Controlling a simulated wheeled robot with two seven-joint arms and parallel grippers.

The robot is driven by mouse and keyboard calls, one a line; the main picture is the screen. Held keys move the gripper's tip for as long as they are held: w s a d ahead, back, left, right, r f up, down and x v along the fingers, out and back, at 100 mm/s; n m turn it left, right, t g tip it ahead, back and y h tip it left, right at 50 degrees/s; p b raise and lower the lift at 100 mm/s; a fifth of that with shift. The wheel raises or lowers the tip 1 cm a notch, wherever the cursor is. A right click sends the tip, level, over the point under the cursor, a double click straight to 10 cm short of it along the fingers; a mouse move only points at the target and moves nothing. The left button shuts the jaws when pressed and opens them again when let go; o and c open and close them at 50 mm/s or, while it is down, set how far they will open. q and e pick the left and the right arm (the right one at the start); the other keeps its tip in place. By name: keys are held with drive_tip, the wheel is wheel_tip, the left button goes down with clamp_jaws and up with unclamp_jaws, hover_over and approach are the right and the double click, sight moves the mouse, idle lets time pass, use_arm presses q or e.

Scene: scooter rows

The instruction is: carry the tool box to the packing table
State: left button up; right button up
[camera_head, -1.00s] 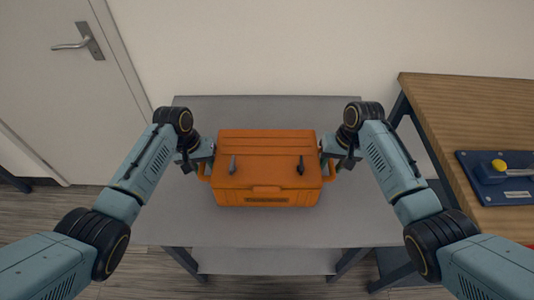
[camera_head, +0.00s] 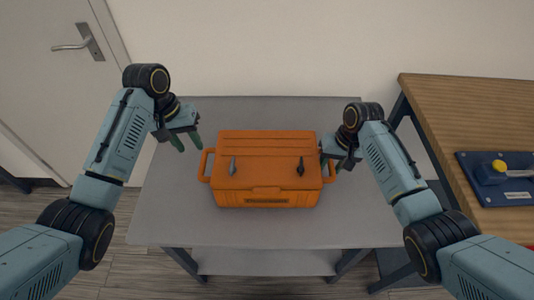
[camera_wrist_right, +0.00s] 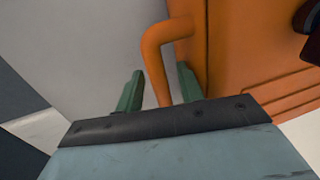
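The orange tool box (camera_head: 266,175) sits level on a grey table (camera_head: 265,228), its latches facing me. My left gripper (camera_head: 188,143) is open and empty, above and left of the box's left handle (camera_head: 205,166), apart from it. My right gripper (camera_head: 331,167) is at the right handle. In the right wrist view the handle (camera_wrist_right: 156,65) passes between the green fingers of the right gripper (camera_wrist_right: 159,80), with a small gap on each side, so it looks open around the handle. I cannot tell from the frames which table is the packing table.
A wooden-topped table (camera_head: 475,115) stands at the right, with a blue device with a yellow knob (camera_head: 497,168) on it. A gap separates it from the grey table. A wall is behind; a white door (camera_head: 50,90) is at the left.

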drive_tip(key=shift+r, duration=0.2)
wheel_tip(320, 180, up, 11)
drive_tip(key=d, duration=0.2)
drive_tip(key=shift+d+r, duration=0.2)
idle(0.3)
